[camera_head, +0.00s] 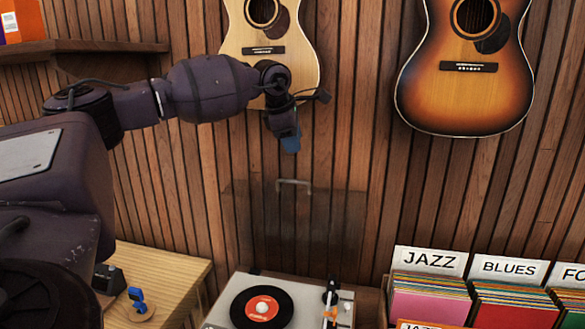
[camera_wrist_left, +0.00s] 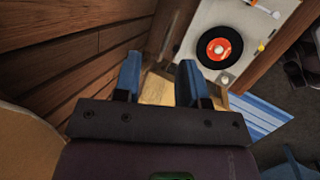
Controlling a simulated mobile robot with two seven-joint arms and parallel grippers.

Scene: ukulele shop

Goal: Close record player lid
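The record player (camera_head: 221,313) stands at the bottom centre, with a black record (camera_head: 245,304) with a red label on it. Its clear, smoky lid (camera_head: 335,225) is open and stands upright at the back, in front of the slatted wall. A light handle (camera_head: 294,184) is at the lid's top edge. My left gripper (camera_head: 290,146) is above the handle, apart from it, pointing down. In the left wrist view its two blue fingers (camera_wrist_left: 158,75) are spread with nothing between them, and the player (camera_wrist_left: 201,32) shows beyond them. My right gripper is out of view.
Two guitars (camera_head: 465,85) hang on the wall above. Record crates with a JAZZ sign (camera_head: 430,260) stand at the right. A wooden table (camera_head: 165,270) with a small blue item (camera_head: 137,299) is at the left. A wooden shelf (camera_head: 80,47) is at upper left.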

